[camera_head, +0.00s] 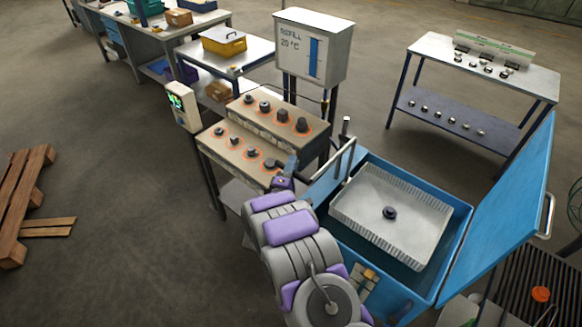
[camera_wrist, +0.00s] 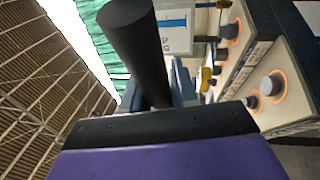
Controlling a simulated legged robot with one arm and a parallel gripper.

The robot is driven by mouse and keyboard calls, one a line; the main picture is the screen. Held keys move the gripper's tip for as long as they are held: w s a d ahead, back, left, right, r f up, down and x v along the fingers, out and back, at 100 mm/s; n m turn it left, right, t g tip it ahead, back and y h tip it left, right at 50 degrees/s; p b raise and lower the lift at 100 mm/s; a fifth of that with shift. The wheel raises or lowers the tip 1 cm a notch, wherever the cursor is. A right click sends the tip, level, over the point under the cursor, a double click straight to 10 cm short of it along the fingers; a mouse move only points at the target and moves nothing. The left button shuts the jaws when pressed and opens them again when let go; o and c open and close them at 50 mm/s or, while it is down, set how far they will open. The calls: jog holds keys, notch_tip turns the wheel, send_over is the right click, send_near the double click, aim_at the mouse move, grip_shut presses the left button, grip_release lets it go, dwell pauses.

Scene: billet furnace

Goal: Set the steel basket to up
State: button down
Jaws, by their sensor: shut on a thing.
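The steel basket (camera_head: 420,210) is a pale shallow tray with ribbed sides, inside the open blue tank (camera_head: 345,255). Its floor shows clear, and a dark round part (camera_head: 389,212) lies on it. Dark space shows in the tank around the basket. My gripper (camera_head: 289,168) is at the tank's left side, beside the furnace blocks. In the wrist view my gripper (camera_wrist: 157,95) is shut on a thick black handle (camera_wrist: 137,45), which sticks up past the fingers. The handle's lower end and its link to the basket are hidden.
The tank's blue lid (camera_head: 505,215) stands open at the right. Two blocks with orange-ringed parts (camera_head: 268,122) are close behind my gripper. A gauge box (camera_head: 313,48) stands behind them. A parts table (camera_head: 485,68) is at the back right. Open floor (camera_head: 110,170) lies left, with a wooden pallet (camera_head: 22,190).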

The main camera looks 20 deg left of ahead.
jog(key=shift+w+r, duration=0.1)
jog(key=shift+r, duration=0.15)
jog(key=c, duration=1.2)
grip_release()
jog(key=shift+o, duration=1.2)
jog(key=shift+f, duration=0.1)
jog(key=s+f, duration=0.3)
jog(key=s, duration=1.4)
jog(key=shift+f, duration=0.15)
